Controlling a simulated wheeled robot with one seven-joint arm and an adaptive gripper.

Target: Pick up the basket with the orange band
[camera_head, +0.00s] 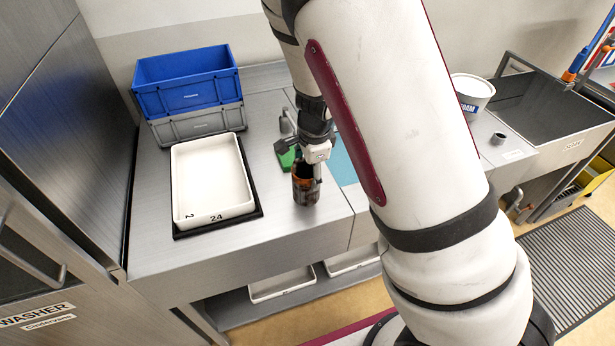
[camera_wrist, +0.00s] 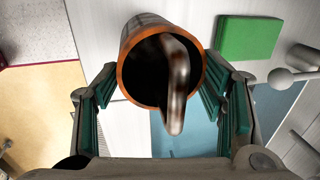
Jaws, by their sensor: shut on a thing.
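The basket (camera_head: 306,187) is a dark, cup-shaped vessel with orange on it, upright at the front of the steel counter. In the wrist view I look down into it: its orange rim (camera_wrist: 121,78) surrounds a dark inside, and a blurred metal bar crosses the opening. My gripper (camera_head: 312,168) is directly over the basket, pointing down. In the wrist view the green-padded fingers of my gripper (camera_wrist: 165,85) lie on both sides of the basket, shut on it. The exact contact is partly hidden. I cannot tell whether its base touches the counter.
A white tray (camera_head: 211,213) marked 24 lies on a black mat to the left. A blue crate (camera_head: 186,97) sits on a grey crate (camera_head: 197,124) behind it. A green block (camera_wrist: 248,39) and a blue mat (camera_head: 344,161) are close by. A white tub (camera_head: 471,93) stands right.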

